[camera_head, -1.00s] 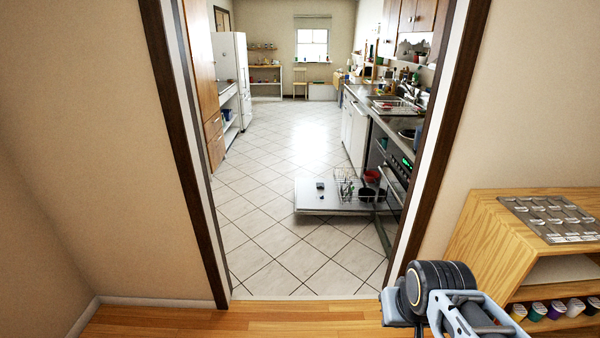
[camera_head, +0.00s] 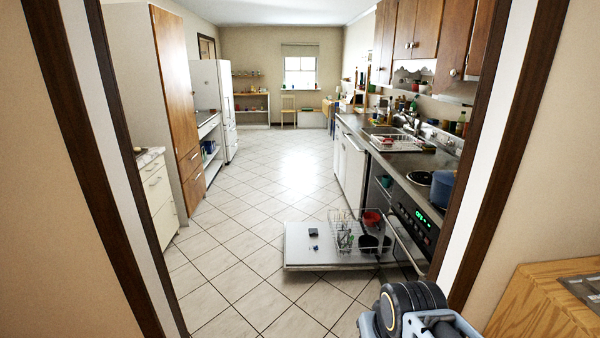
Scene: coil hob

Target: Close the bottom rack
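The dishwasher's bottom rack (camera_head: 345,235) is a wire rack pulled out over the lowered white dishwasher door (camera_head: 305,258), beyond the doorway on the right. It holds a red bowl (camera_head: 371,218), a dark pot (camera_head: 367,244) and some glass-like items. Small dark objects lie on the open door left of the rack. Part of my arm (camera_head: 410,310) shows at the bottom right, well short of the rack. My gripper's fingers are not visible.
A doorway with dark wooden frames stands close on both sides, its right frame (camera_head: 500,140) near my arm. A wooden cabinet (camera_head: 545,305) is at the lower right. The tiled floor (camera_head: 240,220) left of the door is clear. White drawers (camera_head: 160,195) stand at left.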

